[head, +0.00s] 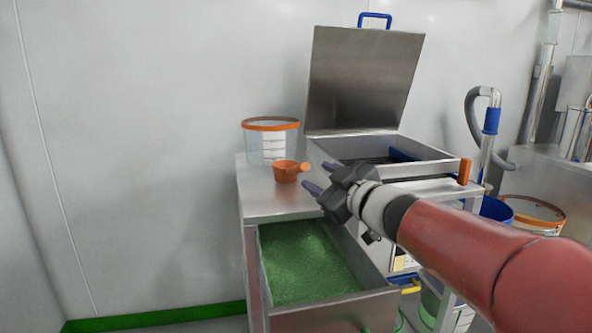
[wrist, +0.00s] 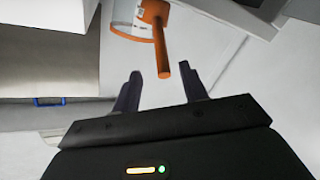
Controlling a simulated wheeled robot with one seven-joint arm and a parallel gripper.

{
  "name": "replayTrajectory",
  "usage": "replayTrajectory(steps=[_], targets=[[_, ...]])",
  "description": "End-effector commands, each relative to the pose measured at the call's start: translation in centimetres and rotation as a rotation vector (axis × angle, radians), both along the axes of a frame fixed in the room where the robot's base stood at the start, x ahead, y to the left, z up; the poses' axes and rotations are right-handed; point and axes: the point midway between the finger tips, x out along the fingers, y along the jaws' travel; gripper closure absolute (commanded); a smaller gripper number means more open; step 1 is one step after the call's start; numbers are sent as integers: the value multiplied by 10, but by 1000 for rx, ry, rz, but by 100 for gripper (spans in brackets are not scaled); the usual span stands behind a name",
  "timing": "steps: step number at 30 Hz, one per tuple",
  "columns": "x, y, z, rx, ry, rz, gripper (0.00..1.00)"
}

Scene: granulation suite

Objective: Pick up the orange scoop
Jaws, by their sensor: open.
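The orange scoop (head: 287,172) sits on the steel bench top in the head view, its short handle pointing right toward my gripper. In the wrist view the scoop (wrist: 161,45) shows near the top middle, its handle reaching down toward the gap between my fingers. My gripper (head: 318,177) is open and empty, just right of the scoop. In the wrist view my fingertips (wrist: 163,80) lie on either side of the line of the handle, whose end shows at about fingertip level. I cannot tell whether the handle is inside the gap or beyond it.
A clear tub with an orange rim (head: 270,125) stands behind the scoop. A steel box with a raised lid (head: 365,80) is to the right. An open drawer of green granules (head: 305,262) lies below the bench top (head: 262,203).

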Motion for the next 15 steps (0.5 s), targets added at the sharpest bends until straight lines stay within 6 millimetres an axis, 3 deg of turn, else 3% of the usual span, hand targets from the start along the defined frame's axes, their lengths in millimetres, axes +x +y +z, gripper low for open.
replayTrajectory(steps=[15], targets=[[48, 39, -4, -5, 0, 14, 57]])
